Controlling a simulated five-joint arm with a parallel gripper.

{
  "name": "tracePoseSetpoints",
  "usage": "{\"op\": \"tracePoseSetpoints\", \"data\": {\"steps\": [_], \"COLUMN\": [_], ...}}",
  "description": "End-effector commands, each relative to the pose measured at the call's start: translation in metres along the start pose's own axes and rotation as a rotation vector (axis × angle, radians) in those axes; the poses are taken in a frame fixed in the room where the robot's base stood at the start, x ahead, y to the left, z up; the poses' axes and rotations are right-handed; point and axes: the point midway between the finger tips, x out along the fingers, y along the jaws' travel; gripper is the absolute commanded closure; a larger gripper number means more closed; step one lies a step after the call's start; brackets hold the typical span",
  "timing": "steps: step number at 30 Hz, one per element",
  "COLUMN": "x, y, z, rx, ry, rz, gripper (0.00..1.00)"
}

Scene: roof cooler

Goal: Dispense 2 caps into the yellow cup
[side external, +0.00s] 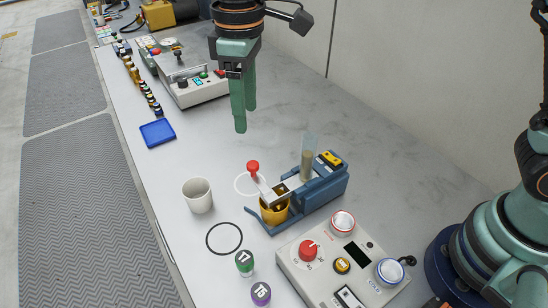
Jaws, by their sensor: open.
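The yellow cup (274,214) stands under the front end of a blue dispenser (318,194), which partly covers it. Whether caps lie in the cup is too small to tell. A lever with a red knob (253,166) rises at the dispenser's front. A clear tube (309,150) with tan contents stands on the dispenser, tilted slightly; single caps cannot be made out. My gripper (245,119) points down, open and empty, above the bench behind the dispenser. It is apart from the knob and the cup.
A white cup (198,196) stands left of the dispenser. A white ring (238,188) and a black ring (211,250) mark the bench. A control box (290,261) and two small jars (244,262) are in front. A blue tray (158,133) lies farther back.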

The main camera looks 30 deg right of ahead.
Motion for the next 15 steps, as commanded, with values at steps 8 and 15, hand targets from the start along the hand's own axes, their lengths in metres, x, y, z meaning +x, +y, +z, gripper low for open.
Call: {"op": "tracePoseSetpoints", "data": {"steps": [8, 15], "x": [0.012, 0.054], "y": [0.004, 0.004], "z": [0.004, 0.005], "rx": [0.003, 0.003], "ry": [-0.007, -0.009], "rz": [-0.002, -0.002], "gripper": [0.40, 0.40]}}
